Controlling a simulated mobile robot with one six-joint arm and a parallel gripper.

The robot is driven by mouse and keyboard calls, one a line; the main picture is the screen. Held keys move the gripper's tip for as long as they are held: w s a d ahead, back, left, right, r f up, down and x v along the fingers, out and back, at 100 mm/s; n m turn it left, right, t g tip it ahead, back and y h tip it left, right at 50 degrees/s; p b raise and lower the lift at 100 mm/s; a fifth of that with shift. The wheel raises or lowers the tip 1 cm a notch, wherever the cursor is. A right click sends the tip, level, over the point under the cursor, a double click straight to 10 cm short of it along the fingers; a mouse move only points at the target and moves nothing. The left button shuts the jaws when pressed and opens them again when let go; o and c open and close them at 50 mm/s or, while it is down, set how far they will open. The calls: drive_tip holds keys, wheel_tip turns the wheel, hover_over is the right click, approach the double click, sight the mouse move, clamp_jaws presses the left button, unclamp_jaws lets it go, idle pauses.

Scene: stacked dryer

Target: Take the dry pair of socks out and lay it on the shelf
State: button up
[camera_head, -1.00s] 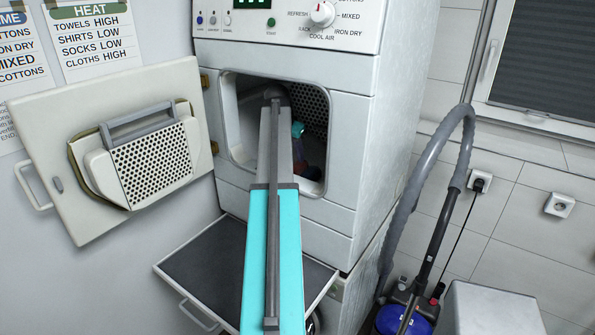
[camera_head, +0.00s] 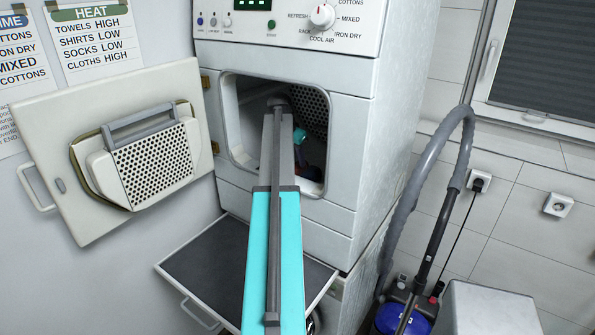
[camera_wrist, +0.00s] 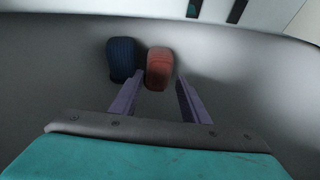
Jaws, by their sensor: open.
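Two rolled sock pairs lie side by side on the curved drum floor in the wrist view: a dark blue pair (camera_wrist: 121,60) on the left and a red pair (camera_wrist: 159,66) on the right. The frames do not show which is dry. My gripper (camera_wrist: 160,86) is open, its two fingers apart, with the red pair just beyond and between the fingertips. In the head view my arm reaches through the dryer's round-cornered opening (camera_head: 232,125) and largely hides the socks. The dark pull-out shelf (camera_head: 208,262) lies below the opening, bare where visible.
The dryer door (camera_head: 60,120) stands open at the left. A vacuum cleaner hose (camera_head: 405,190) and a white box (camera_head: 490,310) stand to the right. Label cards hang on the wall at upper left.

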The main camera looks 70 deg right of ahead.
sight(297, 164)
drive_tip(key=shift+p+x, duration=1.5)
drive_tip(key=shift+x, duration=0.95)
drive_tip(key=shift+a, duration=0.1)
drive_tip(key=c, duration=0.7)
drive_tip(key=shift+r, duration=0.1)
